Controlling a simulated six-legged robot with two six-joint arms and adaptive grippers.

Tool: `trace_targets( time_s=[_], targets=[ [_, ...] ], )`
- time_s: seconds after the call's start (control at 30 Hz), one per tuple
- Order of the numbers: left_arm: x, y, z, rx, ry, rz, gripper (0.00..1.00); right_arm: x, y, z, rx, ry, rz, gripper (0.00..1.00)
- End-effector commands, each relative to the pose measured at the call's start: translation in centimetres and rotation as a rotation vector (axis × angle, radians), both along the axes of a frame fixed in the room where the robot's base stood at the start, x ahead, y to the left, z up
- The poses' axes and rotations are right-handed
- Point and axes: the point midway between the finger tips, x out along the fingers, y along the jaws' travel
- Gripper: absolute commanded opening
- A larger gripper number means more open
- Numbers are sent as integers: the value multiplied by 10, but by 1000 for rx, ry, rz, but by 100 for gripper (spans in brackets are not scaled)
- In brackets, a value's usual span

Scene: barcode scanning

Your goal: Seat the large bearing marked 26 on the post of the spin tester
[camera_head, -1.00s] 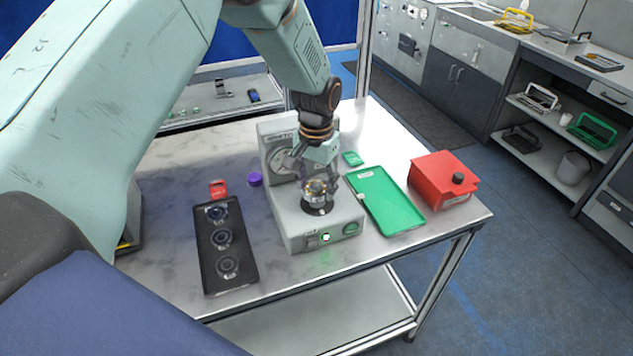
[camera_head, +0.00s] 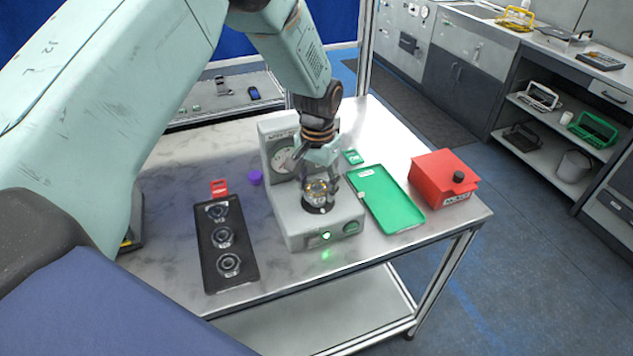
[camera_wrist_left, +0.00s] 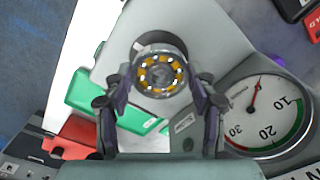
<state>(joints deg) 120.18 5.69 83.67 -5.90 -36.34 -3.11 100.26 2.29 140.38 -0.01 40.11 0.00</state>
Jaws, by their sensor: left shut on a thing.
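My left gripper (camera_head: 320,181) points down over the grey spin tester (camera_head: 292,228) and is shut on a bearing (camera_head: 316,191). The bearing, a metal ring with yellow-orange parts, also shows between the fingers in the left wrist view (camera_wrist_left: 160,75). I cannot read its marking. It is directly above or at the tester's dark round seat (camera_head: 318,208). The post is hidden, so I cannot tell whether the bearing is around it. The tester's dial (camera_wrist_left: 266,115) is beside the gripper in the left wrist view. My right gripper is not in view.
A black tray (camera_head: 207,262) with several round places holding ring-shaped parts lies left of the tester. A red tag (camera_head: 219,187) and purple cap (camera_head: 255,177) lie behind it. A green tray (camera_head: 398,211) and red box (camera_head: 436,178) stand to the right.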

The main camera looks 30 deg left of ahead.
Motion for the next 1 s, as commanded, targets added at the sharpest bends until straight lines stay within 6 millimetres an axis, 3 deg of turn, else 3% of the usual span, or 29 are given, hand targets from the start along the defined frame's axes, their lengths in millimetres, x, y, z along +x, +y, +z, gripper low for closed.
trace_targets(
  time_s=[1.0],
  targets=[
    [2,-1,-8,0,-2,0,15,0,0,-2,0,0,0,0]
  ],
)
